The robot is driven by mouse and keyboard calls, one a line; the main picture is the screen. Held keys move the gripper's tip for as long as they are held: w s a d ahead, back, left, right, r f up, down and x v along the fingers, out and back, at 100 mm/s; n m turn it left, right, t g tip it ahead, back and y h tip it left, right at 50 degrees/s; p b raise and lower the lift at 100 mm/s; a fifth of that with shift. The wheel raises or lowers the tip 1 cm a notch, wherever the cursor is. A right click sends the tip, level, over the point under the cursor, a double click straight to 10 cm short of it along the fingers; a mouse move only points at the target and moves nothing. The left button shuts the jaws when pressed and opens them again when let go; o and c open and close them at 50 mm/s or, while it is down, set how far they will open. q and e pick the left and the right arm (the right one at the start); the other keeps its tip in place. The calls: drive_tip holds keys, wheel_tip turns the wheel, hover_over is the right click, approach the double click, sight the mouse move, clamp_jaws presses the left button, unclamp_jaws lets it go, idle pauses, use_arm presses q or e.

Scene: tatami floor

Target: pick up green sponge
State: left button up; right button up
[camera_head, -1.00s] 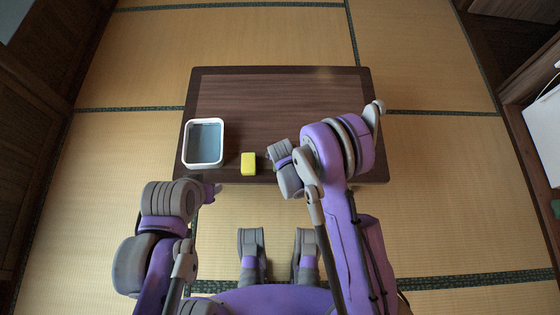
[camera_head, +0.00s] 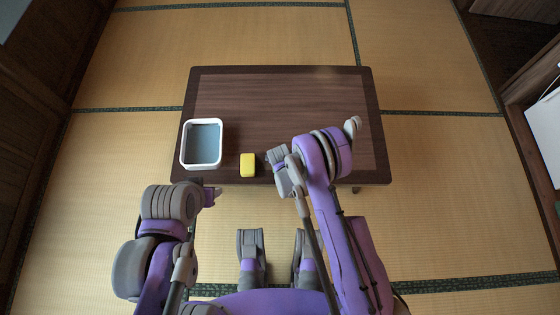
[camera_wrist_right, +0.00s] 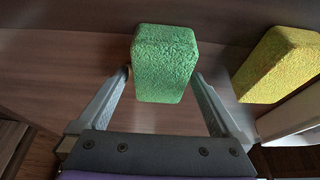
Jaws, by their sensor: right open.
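The green sponge (camera_wrist_right: 165,62) stands on the dark wood table in the right wrist view, between the two fingers of my right gripper (camera_wrist_right: 161,76). The fingers are apart, one on each side of the sponge; I cannot tell whether either touches it. In the head view my right gripper (camera_head: 272,160) is over the table's front edge, just right of a yellow sponge, and the green sponge is hidden there. My left gripper (camera_head: 212,194) is in front of the table's near left corner, too small to tell its opening.
The yellow sponge (camera_head: 248,166) sits close beside the right gripper; it also shows in the wrist view (camera_wrist_right: 279,65). A white-rimmed tub (camera_head: 184,146) stands at the left of the table (camera_head: 280,98). The table's back and middle are clear.

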drive_tip(key=c, duration=1.3)
drive_tip(key=shift+r, duration=0.1)
wheel_tip(320, 180, up, 10)
drive_tip(key=shift+p, duration=0.9)
